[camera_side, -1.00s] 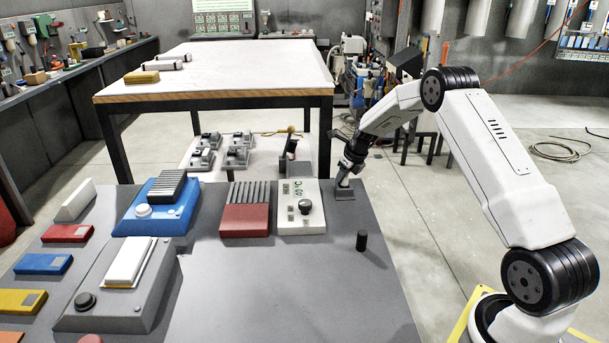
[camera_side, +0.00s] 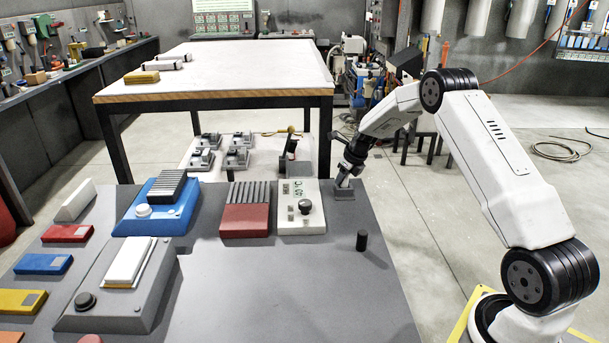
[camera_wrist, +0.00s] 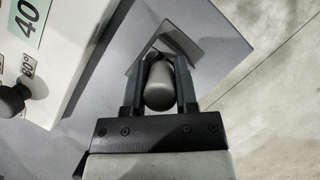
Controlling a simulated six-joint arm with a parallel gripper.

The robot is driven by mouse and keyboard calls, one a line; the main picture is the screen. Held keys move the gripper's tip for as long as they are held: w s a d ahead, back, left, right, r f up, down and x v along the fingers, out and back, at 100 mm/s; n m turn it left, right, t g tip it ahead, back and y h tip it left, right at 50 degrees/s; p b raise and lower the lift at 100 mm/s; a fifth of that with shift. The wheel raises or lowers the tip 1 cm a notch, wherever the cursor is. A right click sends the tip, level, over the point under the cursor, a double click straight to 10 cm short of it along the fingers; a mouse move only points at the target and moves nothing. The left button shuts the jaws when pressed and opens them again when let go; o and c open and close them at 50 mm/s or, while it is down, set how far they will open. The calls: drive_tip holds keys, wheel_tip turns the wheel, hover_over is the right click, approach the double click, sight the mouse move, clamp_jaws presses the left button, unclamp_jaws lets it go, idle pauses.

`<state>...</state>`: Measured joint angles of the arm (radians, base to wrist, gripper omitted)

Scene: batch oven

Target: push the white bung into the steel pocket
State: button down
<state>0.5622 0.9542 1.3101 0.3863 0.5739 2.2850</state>
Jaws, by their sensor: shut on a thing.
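My gripper (camera_side: 343,180) points down over the small grey steel pocket (camera_side: 345,194) at the back right of the grey bench. In the side view the bung is too small and covered to make out.
A white control box with a dark knob (camera_side: 305,207) stands close left of the pocket. A short black peg (camera_side: 361,240) stands nearer the front. A red ribbed block (camera_side: 246,215) and a blue device (camera_side: 150,212) are farther left. The bench's front middle is clear.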

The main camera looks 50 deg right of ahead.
drive_tip(key=shift+f, duration=0.35)
idle(0.5)
drive_tip(key=shift+c, duration=1.5)
unclamp_jaws()
drive_tip(key=shift+a+f, duration=0.1)
drive_tip(key=shift+d+v, duration=0.2)
drive_tip(key=shift+v, duration=3.9)
drive_tip(key=shift+w+a, duration=0.1)
drive_tip(key=shift+a, duration=0.05)
